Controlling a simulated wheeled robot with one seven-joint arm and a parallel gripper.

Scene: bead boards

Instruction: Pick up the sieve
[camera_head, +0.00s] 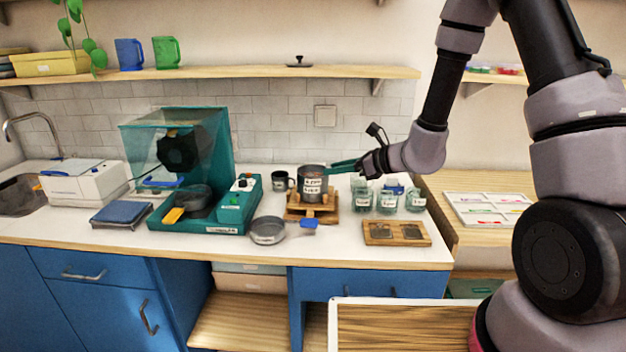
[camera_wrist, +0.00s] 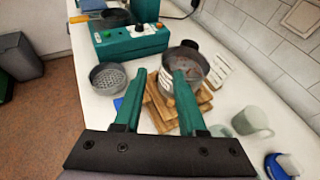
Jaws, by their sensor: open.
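The sieve (camera_head: 268,231) is a round grey pan with a mesh bottom and a blue handle (camera_head: 309,224). It lies flat on the white counter, in front of the wooden stand. In the wrist view the sieve (camera_wrist: 108,78) is left of my fingers, its handle partly hidden by my left finger. My gripper (camera_head: 330,168) has green fingers and is open and empty. It is above and behind the sieve, beside the dark pot. In the wrist view my gripper (camera_wrist: 166,72) reaches over the wooden stand, and its right finger overlaps the pot.
A dark labelled pot (camera_head: 312,187) stands on a stepped wooden stand (camera_head: 297,210). Several glass jars (camera_head: 388,201) are to its right, a wooden tray (camera_head: 396,233) in front of them. A teal machine (camera_head: 235,205) is left of the sieve. Counter in front of the sieve is clear.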

